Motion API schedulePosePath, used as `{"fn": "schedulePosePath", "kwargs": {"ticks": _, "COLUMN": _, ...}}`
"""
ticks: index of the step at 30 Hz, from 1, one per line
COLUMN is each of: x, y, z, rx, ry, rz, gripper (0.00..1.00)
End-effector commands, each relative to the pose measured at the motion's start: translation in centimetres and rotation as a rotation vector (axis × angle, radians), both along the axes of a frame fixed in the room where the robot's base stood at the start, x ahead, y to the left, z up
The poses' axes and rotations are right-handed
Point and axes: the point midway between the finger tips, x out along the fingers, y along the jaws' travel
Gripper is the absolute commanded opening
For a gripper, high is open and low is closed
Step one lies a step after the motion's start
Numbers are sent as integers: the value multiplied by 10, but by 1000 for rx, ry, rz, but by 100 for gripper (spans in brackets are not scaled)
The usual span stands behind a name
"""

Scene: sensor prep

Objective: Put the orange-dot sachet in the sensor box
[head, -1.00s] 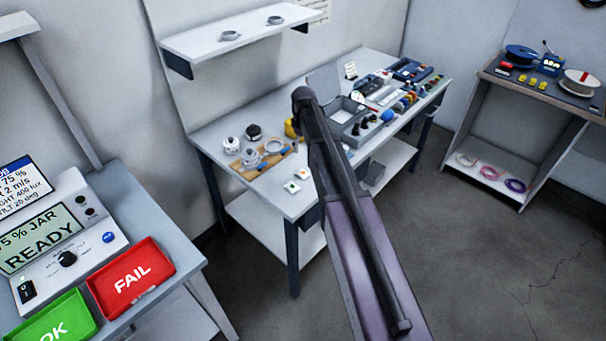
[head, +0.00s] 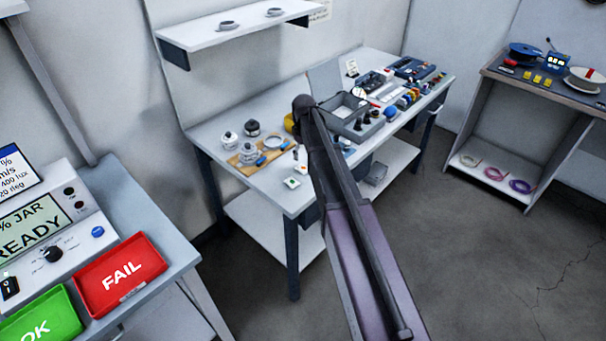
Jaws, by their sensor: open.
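Two small white sachets lie on the front left part of the workbench (head: 222,178). The farther one (head: 301,168), close to my arm, seems to carry the orange dot; the nearer one (head: 292,182) has a greenish dot. A grey open box (head: 336,101) with its lid raised stands behind my arm near the middle of the bench and looks like the sensor box. Its inside shows only in part. My dark arm reaches from the lower right up over the bench and covers part of the area between sachets and box. My gripper is not visible, hidden behind the arm.
A shelf (head: 235,30) hangs above. A red FAIL tray (head: 122,274) and green OK tray (head: 40,318) lie on the left table. Another bench stands right.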

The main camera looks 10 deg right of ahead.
Motion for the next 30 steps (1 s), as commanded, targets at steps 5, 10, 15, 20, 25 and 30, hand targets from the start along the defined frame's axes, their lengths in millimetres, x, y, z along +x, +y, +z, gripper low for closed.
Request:
{"fn": "schedulePosePath", "kwargs": {"ticks": 5, "x": 0, "y": 0, "z": -16, "rx": 0, "ry": 0, "rz": 0, "gripper": 91}}
{"fn": "schedulePosePath", "kwargs": {"ticks": 10, "x": 0, "y": -1, "z": -21, "rx": 0, "ry": 0, "rz": -1, "gripper": 91}}
{"fn": "schedulePosePath", "kwargs": {"ticks": 15, "x": 0, "y": -1, "z": -21, "rx": 0, "ry": 0, "rz": -1, "gripper": 91}}
{"fn": "schedulePosePath", "kwargs": {"ticks": 20, "x": 0, "y": -1, "z": -21, "rx": 0, "ry": 0, "rz": -1, "gripper": 91}}
{"fn": "schedulePosePath", "kwargs": {"ticks": 25, "x": 0, "y": -1, "z": -23, "rx": 0, "ry": 0, "rz": -1, "gripper": 91}}
{"fn": "schedulePosePath", "kwargs": {"ticks": 30, "x": 2, "y": -1, "z": -31, "rx": 0, "ry": 0, "rz": -1, "gripper": 91}}
